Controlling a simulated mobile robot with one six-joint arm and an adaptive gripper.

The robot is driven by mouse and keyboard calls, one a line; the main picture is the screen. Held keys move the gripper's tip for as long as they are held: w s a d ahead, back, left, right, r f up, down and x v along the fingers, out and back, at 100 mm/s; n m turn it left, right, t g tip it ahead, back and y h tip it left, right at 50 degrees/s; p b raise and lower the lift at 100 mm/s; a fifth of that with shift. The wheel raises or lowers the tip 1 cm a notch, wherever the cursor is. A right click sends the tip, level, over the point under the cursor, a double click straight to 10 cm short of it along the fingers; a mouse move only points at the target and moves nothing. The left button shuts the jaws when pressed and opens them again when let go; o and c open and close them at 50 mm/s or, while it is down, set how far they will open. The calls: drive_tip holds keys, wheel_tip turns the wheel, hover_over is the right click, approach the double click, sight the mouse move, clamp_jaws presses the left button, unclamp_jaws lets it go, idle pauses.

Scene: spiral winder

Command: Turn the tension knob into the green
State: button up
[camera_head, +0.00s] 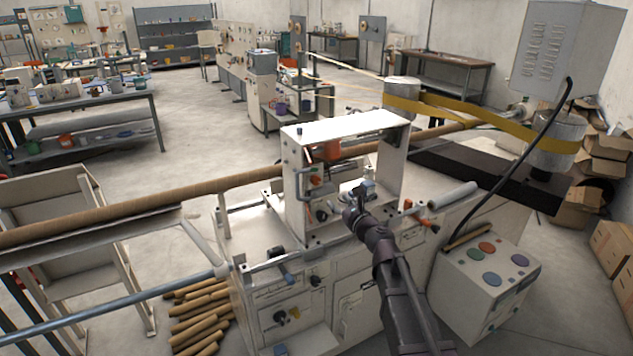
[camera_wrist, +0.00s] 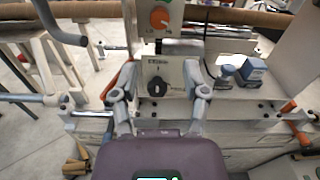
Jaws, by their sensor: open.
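In the wrist view, a black knob (camera_wrist: 157,88) sits on a pale panel with small lettering. It lies between the two fingers of my gripper (camera_wrist: 160,68), which are spread apart with gaps on both sides. Above it is an orange dial (camera_wrist: 160,18) marked LO and HI; no green zone is clear there. I cannot read which control is the tension knob. In the head view, my gripper (camera_head: 356,208) is in front of the white machine frame, and the black knob (camera_head: 322,215) is just left of it.
A blue-grey block (camera_wrist: 252,72) stands right of the fingers. A long brown tube (camera_head: 150,203) crosses behind the panel. A control box (camera_head: 488,275) with coloured buttons stands at the right. More dark knobs (camera_head: 280,316) are on the lower machine front.

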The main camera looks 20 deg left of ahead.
sight(317, 181)
drive_tip(key=shift+w+a, duration=0.1)
drive_tip(key=shift+w, duration=0.05)
drive_tip(key=x, duration=1.3)
drive_tip(key=shift+w+a, duration=0.15)
clamp_jaws()
